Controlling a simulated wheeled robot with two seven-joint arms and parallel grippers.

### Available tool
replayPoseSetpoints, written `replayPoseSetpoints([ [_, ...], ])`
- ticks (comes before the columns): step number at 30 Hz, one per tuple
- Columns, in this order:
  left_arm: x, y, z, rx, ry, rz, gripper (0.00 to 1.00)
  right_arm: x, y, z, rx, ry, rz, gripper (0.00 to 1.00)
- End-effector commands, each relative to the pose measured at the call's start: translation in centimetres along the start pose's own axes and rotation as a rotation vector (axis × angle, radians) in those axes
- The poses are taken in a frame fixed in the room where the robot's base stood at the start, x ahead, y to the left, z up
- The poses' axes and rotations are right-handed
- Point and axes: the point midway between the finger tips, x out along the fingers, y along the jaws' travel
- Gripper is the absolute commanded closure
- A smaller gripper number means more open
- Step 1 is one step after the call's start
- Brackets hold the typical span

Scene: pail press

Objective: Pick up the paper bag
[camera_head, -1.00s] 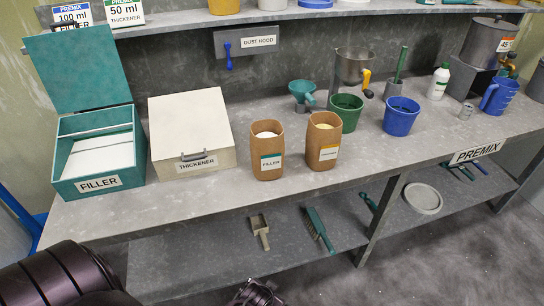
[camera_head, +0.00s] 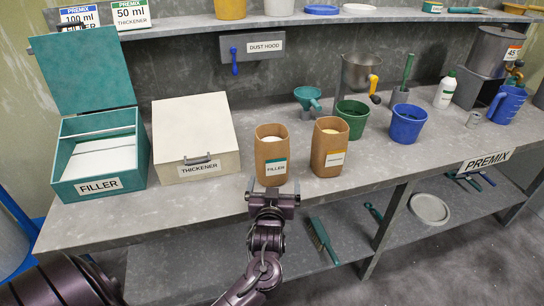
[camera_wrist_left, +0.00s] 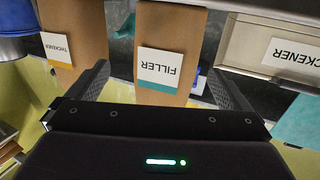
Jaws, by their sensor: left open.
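Two open brown paper bags stand upright on the bench. The left paper bag (camera_head: 271,150) has a green-edged FILLER label, and pale material shows inside. The right paper bag (camera_head: 328,147) has an orange-edged label, which reads THICKENER in the left wrist view (camera_wrist_left: 72,30). My left gripper (camera_head: 272,191) is open at the bench's front edge, right before the FILLER bag. In the left wrist view, the FILLER bag (camera_wrist_left: 168,35) lines up between the two spread fingers, with a gap on each side. It is not gripped. My right gripper is not in view.
The green FILLER bin (camera_head: 98,182) and the THICKENER box (camera_head: 195,140) stand left of the bags. A lower shelf (camera_head: 200,255) holds a brush.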

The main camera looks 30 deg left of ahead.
Motion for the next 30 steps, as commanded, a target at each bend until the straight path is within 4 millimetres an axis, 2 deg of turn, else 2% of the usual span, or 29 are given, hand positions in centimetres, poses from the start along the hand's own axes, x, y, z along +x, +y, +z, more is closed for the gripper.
replayPoseSetpoints([
  [6, 1.7, -0.7, -1.2, 0.006, 0.082, -0.044, 0.0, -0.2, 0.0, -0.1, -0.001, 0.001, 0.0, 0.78],
  [21, 7.9, -1.3, -1.3, 0.006, 0.078, -0.043, 0.0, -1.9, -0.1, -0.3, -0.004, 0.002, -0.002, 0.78],
  [30, 8.4, -1.3, -1.2, 0.005, 0.077, -0.042, 0.0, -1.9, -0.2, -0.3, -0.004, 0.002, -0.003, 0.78],
])
